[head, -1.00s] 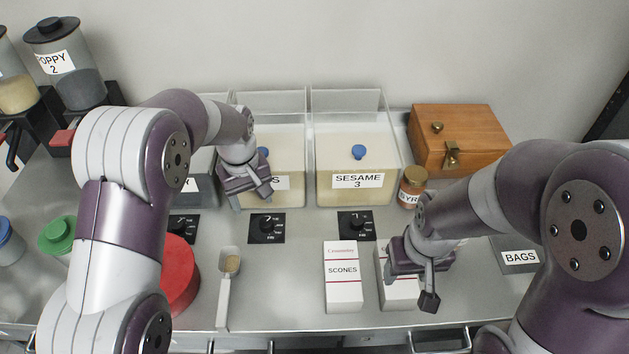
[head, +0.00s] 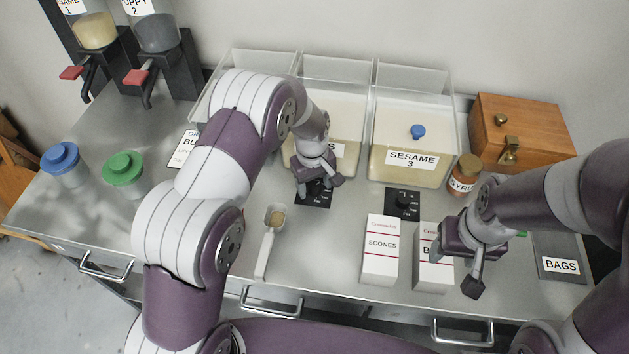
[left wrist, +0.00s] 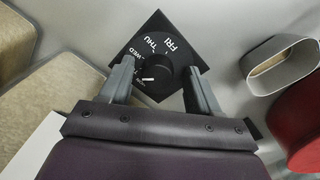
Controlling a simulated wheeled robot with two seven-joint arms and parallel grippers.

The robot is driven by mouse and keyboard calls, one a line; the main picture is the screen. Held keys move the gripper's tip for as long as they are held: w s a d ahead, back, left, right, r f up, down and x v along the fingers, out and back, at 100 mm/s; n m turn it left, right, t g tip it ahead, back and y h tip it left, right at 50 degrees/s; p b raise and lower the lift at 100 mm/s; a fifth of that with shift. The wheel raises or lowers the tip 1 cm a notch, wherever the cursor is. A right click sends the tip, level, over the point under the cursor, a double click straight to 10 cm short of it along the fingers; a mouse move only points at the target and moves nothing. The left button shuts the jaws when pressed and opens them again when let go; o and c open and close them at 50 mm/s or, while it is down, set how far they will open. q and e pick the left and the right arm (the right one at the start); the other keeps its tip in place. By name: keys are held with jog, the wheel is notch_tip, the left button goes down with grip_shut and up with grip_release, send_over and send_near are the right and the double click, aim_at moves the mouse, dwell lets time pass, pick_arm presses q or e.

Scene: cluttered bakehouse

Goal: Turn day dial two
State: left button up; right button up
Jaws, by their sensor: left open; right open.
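Day dial two (head: 313,198) is a black square plate with a round knob, on the counter in front of the middle bin. In the left wrist view the dial (left wrist: 152,72) shows white day letters, with THU and FRI clearest, and its white pointer is at the lower left of the knob. My left gripper (head: 317,188) is over this dial, partly hiding it. In the left wrist view its open fingers (left wrist: 158,72) stand on either side of the knob; contact cannot be told. My right gripper (head: 460,268) is open and empty by the right white box.
Another dial (head: 403,202) sits in front of the SESAME 3 bin (head: 410,160). A scoop (head: 265,250) lies left of the SCONES box (head: 381,250). A syrup jar (head: 464,175) and wooden box (head: 520,133) stand right. Lidded jars (head: 123,170) stand left.

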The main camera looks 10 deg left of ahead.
pick_arm(q)
jog(key=shift+w+f, duration=0.1)
jog(key=shift+w, duration=0.05)
jog(key=shift+c, duration=0.3)
jog(key=c, duration=1)
jog(key=m, duration=0.3)
jog(key=shift+m, duration=0.4)
jog(key=shift+w+m+b, duration=0.1)
jog(key=shift+m+b, duration=0.2)
jog(key=shift+m, duration=1.6)
jog(key=shift+r, duration=0.2)
